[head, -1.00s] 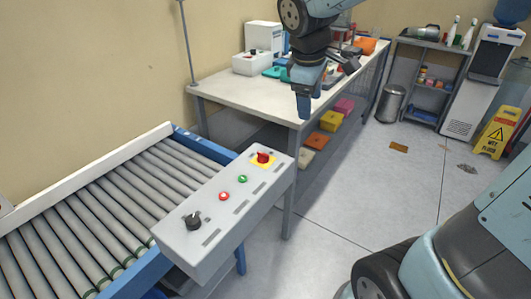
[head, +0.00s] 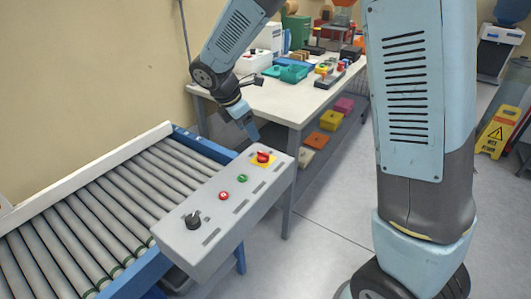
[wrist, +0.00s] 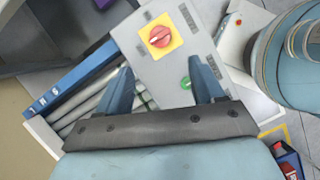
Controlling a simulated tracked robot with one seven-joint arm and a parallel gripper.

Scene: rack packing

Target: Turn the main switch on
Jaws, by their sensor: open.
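The main switch appears to be the red rotary knob (head: 262,157) on a yellow plate at the far end of the grey control box (head: 188,246). In the wrist view the red knob (wrist: 160,37) is ahead of my fingertips, with a pale slot line across its face. My gripper (head: 252,135) is just above and left of the knob in the head view, pointing down. In the wrist view my gripper (wrist: 160,68) has its two blue fingers spread apart, with nothing between them. The fingers are apart from the knob.
A green button (head: 242,178), a red button (head: 224,196) and a black knob (head: 193,219) sit on the same box. A roller conveyor (head: 110,210) lies to the left. A cluttered workbench (head: 285,103) stands behind. Clear floor (head: 330,220) lies to the right.

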